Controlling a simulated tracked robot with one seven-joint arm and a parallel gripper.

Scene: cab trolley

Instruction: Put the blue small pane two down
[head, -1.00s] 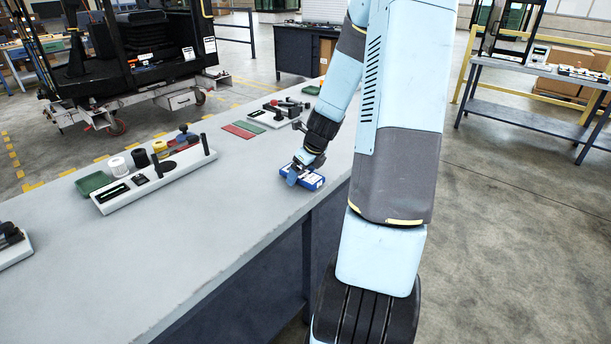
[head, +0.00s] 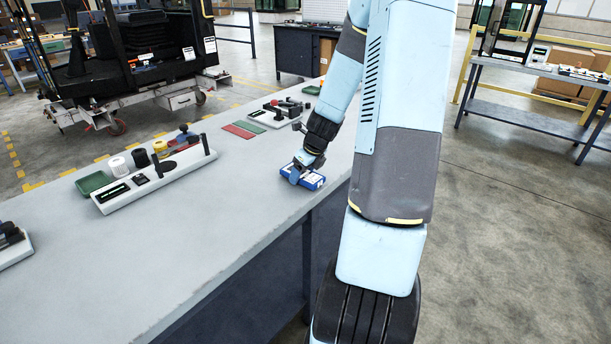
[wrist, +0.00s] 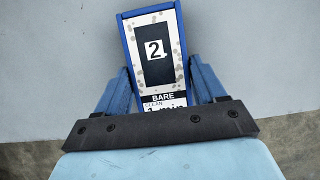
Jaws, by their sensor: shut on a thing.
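The blue small pane two (wrist: 179,42) has a blue frame, a white face with a dark rectangle, the number 2 and the word BARE. In the wrist view it sits between the two blue fingers of my gripper (wrist: 163,88), which is shut on it. In the head view my gripper (head: 295,173) is low over the bench near its right edge, and the pane (head: 314,180) shows beside and under it. The pane looks at or very close to the bench top; I cannot tell whether it touches. My fingers hide part of it.
Red and green mats (head: 243,129) and another tray (head: 272,116) lie farther back.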

